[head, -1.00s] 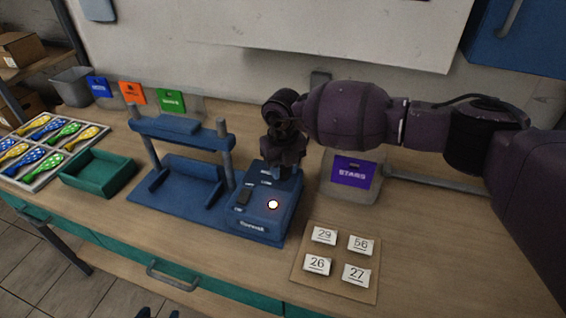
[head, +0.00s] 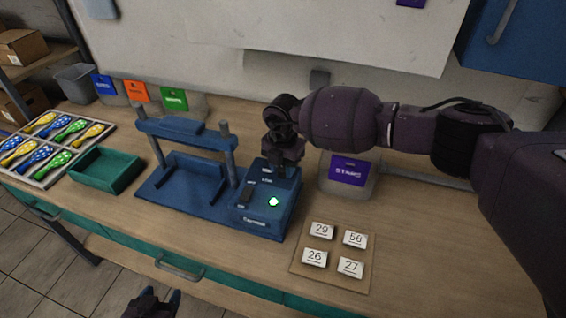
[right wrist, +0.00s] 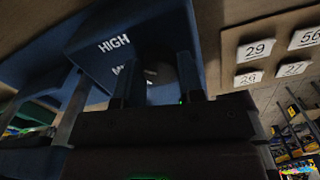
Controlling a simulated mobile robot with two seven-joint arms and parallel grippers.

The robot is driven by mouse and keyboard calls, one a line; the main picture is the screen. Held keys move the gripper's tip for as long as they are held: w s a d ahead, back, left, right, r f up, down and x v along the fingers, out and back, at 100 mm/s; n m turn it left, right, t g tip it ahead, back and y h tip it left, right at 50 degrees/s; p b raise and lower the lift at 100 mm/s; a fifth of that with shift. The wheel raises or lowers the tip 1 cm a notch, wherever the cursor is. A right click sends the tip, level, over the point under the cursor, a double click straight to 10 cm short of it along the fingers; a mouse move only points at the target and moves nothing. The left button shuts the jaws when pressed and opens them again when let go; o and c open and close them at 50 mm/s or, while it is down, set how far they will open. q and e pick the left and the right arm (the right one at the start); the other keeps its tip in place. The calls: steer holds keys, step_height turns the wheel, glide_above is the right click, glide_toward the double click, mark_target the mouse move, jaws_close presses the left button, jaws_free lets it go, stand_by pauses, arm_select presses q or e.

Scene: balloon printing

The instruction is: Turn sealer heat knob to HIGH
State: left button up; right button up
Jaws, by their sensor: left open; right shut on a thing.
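The blue sealer (head: 185,190) stands on the table, with its control box (head: 258,222) on its right side. A round lamp (head: 273,202) on the box glows white with a green edge. My right gripper (head: 281,173) points down at the back of the box. In the right wrist view its fingers (right wrist: 160,88) are shut on the dark heat knob (right wrist: 160,70), which is mostly hidden. The word HIGH (right wrist: 114,44) shows on the box beside it; another label is partly covered. My left gripper (head: 160,298) is open and empty at the bottom edge, before the table.
A green tray (head: 104,170) and a rack of colored balloons (head: 48,148) lie left of the sealer. A board with number cards (head: 333,250) lies to its right. A purple-labelled STARS bin (head: 348,172) stands behind my right gripper.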

mark_target(283, 168)
steer(key=shift+r+m, duration=0.1)
steer(key=shift+m, duration=0.6)
steer(key=shift+m+p, duration=0.35)
steer(key=shift+m, duration=0.45)
steer(key=o, duration=0.9)
steer(key=shift+r+b, duration=0.55)
steer(key=shift+r, duration=4.8)
